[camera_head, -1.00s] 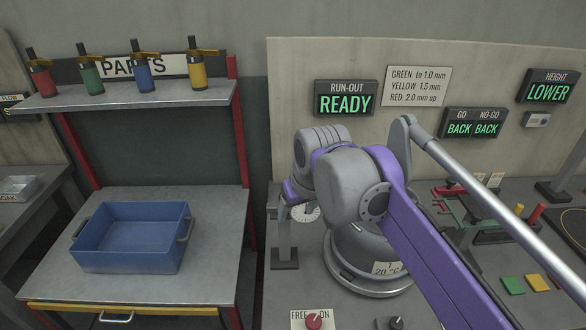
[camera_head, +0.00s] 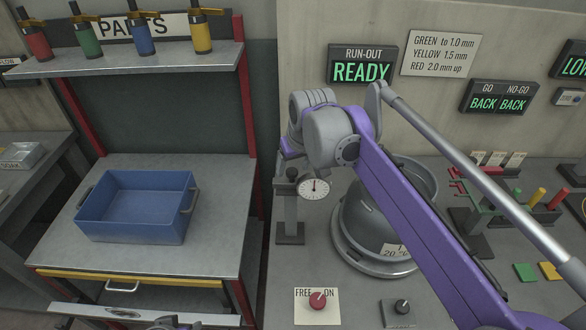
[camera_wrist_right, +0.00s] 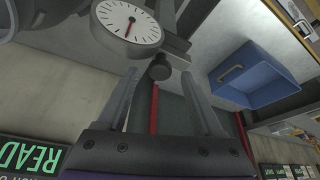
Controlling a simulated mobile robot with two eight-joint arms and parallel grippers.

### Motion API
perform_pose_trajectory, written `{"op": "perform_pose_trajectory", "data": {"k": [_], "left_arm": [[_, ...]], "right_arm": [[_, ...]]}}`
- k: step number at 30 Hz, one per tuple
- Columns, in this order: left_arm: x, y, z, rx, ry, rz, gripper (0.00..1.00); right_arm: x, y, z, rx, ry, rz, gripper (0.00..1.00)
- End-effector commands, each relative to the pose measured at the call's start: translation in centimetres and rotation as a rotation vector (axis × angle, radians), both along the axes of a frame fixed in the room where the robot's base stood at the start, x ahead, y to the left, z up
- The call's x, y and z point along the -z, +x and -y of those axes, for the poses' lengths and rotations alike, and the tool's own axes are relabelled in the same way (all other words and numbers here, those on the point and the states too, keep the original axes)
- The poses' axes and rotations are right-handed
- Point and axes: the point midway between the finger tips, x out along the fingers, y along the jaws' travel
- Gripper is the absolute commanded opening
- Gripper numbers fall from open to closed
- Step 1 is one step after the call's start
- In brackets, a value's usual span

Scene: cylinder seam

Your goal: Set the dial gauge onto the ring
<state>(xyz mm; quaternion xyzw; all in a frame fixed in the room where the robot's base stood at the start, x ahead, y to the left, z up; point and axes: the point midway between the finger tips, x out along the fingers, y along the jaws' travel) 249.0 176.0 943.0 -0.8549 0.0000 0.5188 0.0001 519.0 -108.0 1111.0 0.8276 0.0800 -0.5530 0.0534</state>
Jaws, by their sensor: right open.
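The dial gauge (camera_head: 314,188) has a round white face with a red needle and hangs at the top of a grey stand (camera_head: 290,215). It also shows in the right wrist view (camera_wrist_right: 127,22), with a dark knob (camera_wrist_right: 158,68) beside it. My right gripper (camera_wrist_right: 160,80) is open, its fingers on either side of that knob with gaps. In the head view its fingers are hidden behind my wrist. The grey ring (camera_head: 413,180), a large cylinder on a round base, stands right of the gauge, partly covered by my purple right forearm.
A red FREE/ON knob (camera_head: 318,300) and a black knob (camera_head: 402,306) sit at the bench front. A blue bin (camera_head: 140,222) rests on the left table below a parts shelf (camera_head: 130,62). Gauge blocks and coloured pegs (camera_head: 535,197) stand at the right. The run-out display (camera_head: 361,66) reads READY.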

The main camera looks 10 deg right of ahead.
Motion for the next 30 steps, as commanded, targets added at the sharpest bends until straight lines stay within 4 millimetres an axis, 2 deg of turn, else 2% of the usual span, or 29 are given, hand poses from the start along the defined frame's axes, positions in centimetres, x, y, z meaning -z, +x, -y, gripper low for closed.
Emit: {"op": "perform_pose_trajectory", "data": {"k": [5,14,25,30], "left_arm": [[0.08,-0.03,0.00,0.000,0.000,-0.001,0.50],[0.08,-0.03,0.00,0.000,0.000,-0.001,0.50],[0.08,-0.03,0.00,0.000,0.000,-0.001,0.50],[0.08,-0.03,0.00,0.000,0.000,-0.001,0.50]], "right_arm": [[1.25,0.51,-0.11,0.000,0.000,0.000,0.68],[1.37,0.55,-0.12,0.000,0.000,0.000,0.66],[1.35,0.55,-0.12,0.000,0.000,0.000,0.00],[1.34,0.54,-0.12,0.000,0.000,0.000,0.00]]}}
